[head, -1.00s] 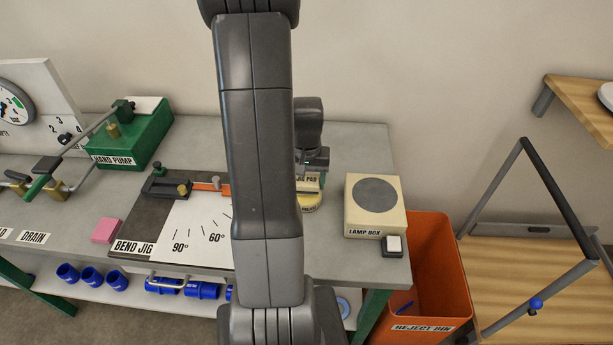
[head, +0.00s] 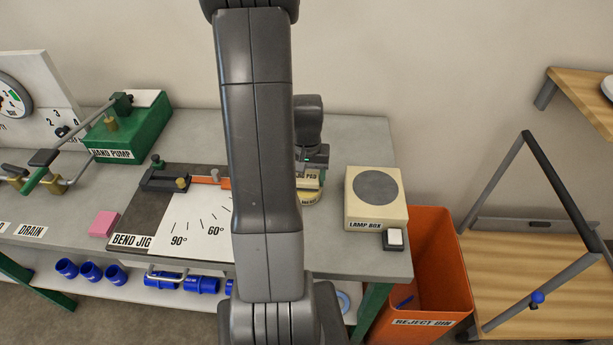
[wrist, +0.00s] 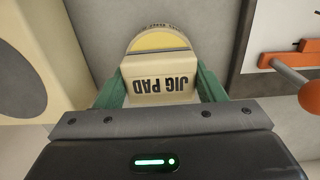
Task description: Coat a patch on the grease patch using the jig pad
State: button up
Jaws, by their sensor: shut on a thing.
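The cream jig pad (wrist: 158,78), with its name upside down in the wrist view, is held between the two green fingers of my gripper (wrist: 159,88). My gripper is shut on it. Just beyond the pad is a round yellow-topped thing (wrist: 158,41) with a pale rim bearing dark lettering I cannot read. The pad overlaps its near part in the picture, and I cannot tell whether they touch. In the head view the pad (head: 309,183) shows beside my arm, above the yellow round thing (head: 310,197). I cannot make out a labelled grease patch.
The lamp box (head: 352,212) stands right of the pad, with a small black-and-white block (head: 394,239) at its front. The bend jig (head: 190,222) lies left, partly behind my arm. The orange reject bin (head: 440,265) stands beyond the bench's right end.

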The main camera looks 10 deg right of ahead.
aim_at(307, 177)
jog(key=shift+f+b, duration=0.55)
dwell(1.4)
jog(key=shift+r, duration=0.1)
jog(key=shift+r+p, duration=2.5)
jog(key=shift+r, duration=1)
jog(key=shift+f, duration=0.1)
